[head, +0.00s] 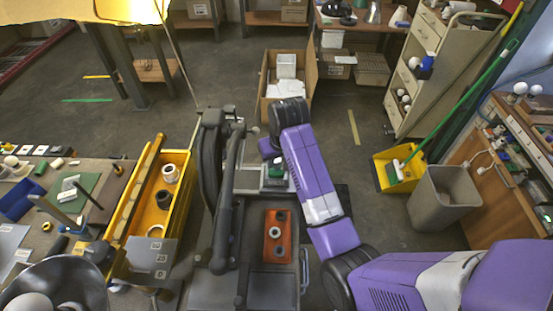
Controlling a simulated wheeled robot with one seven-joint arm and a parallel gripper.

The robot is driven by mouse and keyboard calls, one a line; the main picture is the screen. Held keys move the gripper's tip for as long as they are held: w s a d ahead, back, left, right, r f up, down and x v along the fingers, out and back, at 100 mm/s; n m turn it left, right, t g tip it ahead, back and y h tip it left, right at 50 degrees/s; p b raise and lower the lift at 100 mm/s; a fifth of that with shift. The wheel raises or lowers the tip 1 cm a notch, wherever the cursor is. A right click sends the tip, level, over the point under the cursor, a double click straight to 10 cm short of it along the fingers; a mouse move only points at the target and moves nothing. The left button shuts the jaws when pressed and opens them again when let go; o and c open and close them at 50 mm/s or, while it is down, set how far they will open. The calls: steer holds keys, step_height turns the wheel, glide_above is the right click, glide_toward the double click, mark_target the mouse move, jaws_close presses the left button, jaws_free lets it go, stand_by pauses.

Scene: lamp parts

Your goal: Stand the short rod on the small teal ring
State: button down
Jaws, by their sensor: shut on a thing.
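My purple arm reaches up the middle, and its dark wrist bends down over a grey block on the dark bench. My gripper (272,160) is partly in view below the wrist. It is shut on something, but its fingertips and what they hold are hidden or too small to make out. I cannot pick out the short rod. A small green-teal patch (276,171) shows on the grey block just below my gripper. I cannot tell whether it is the small teal ring, or whether anything touches it.
An orange tray (265,254) with dark and pale round parts lies nearer on the bench. A yellow bin (187,185) stands left of it, beside a table (112,178) with loose parts. A cardboard box (310,72) is beyond. A grey waste bin (440,200) stands right.

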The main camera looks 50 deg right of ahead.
steer(key=shift+f, duration=0.45)
stand_by(0.6)
steer(key=c, duration=1)
jaws_free()
steer(key=shift+c, duration=0.2)
steer(key=shift+r, duration=0.15)
steer(key=b+v, duration=0.1)
steer(key=v, duration=0.6)
steer(key=shift+r, duration=0.25)
steer(key=shift+s+a, duration=0.1)
steer(key=shift+s, duration=0.05)
